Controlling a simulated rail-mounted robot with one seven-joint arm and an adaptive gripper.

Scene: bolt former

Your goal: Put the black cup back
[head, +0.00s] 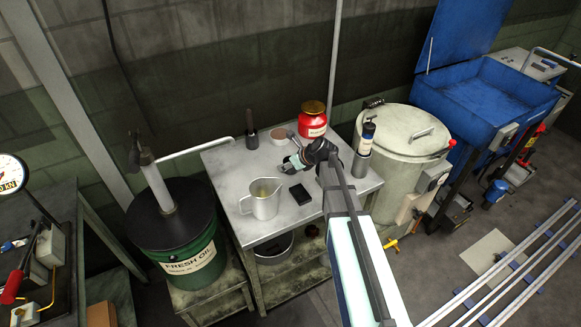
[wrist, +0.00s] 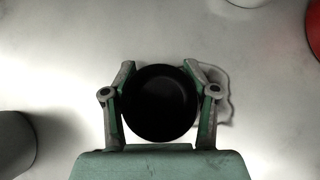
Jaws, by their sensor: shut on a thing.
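The black cup (wrist: 158,103) is between the two fingers of my gripper (wrist: 160,90) in the wrist view, with its round dark mouth facing the camera. The fingers are shut on it from both sides. In the head view my gripper (head: 296,160) is over the back middle of the grey metal table (head: 222,160). The cup cannot be made out clearly there, and I cannot tell whether it touches the table top.
A metal pitcher (head: 262,200) and a small black block-like thing (head: 300,194) stand towards the front. A dark bottle (head: 251,130), a round tin (head: 279,137) and a red jar (head: 312,121) stand at the back. A dark-topped cylinder (head: 366,138) is at right.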

